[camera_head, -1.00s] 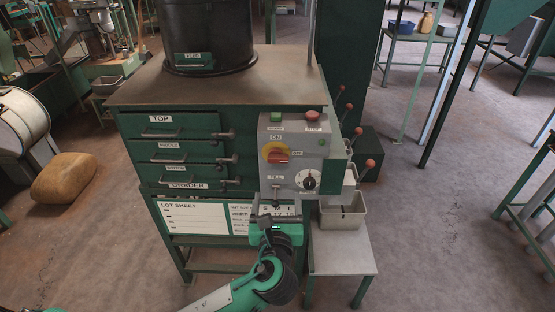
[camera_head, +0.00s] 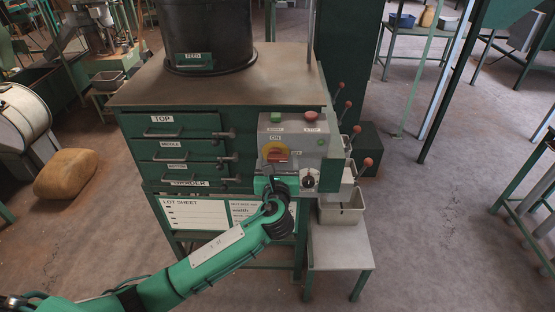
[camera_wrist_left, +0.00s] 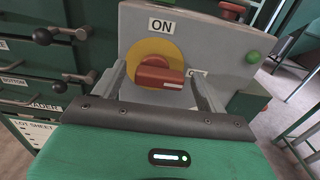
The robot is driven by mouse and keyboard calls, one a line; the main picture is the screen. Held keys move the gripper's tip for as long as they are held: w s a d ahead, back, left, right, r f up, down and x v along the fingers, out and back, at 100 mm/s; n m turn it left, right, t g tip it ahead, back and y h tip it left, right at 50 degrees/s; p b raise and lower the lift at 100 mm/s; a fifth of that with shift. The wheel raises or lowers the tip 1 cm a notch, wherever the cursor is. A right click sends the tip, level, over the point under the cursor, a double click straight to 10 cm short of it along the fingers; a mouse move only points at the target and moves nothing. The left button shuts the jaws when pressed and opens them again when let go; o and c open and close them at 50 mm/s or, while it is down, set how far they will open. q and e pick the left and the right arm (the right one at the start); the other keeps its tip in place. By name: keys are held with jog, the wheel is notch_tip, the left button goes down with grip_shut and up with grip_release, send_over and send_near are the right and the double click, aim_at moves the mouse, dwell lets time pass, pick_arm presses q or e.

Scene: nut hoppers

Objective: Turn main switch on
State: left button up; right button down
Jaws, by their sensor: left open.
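The main switch is a red rotary handle on a yellow disc (camera_head: 268,149), on the front of a grey control box (camera_head: 311,137). In the left wrist view the red handle (camera_wrist_left: 159,75) lies nearly level, with one end toward the right-hand label. The "ON" label (camera_wrist_left: 162,26) is above the disc; the label to the right is partly hidden by a finger. My left gripper (camera_wrist_left: 161,84) is open, with one finger on each side of the handle. I cannot tell whether the fingers touch it. In the head view my left wrist covers the box's lower left part. My right gripper is out of view.
A green button (camera_head: 277,117) and a red button (camera_head: 310,116) sit on the box top. A black dial (camera_head: 308,181) is at its lower right. Drawers with handles (camera_head: 165,133) are to the left; red-knobbed levers (camera_head: 357,130) and a bin (camera_head: 342,211) are to the right.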

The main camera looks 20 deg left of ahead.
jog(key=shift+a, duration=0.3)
pick_arm(q)
jog(key=c, duration=1)
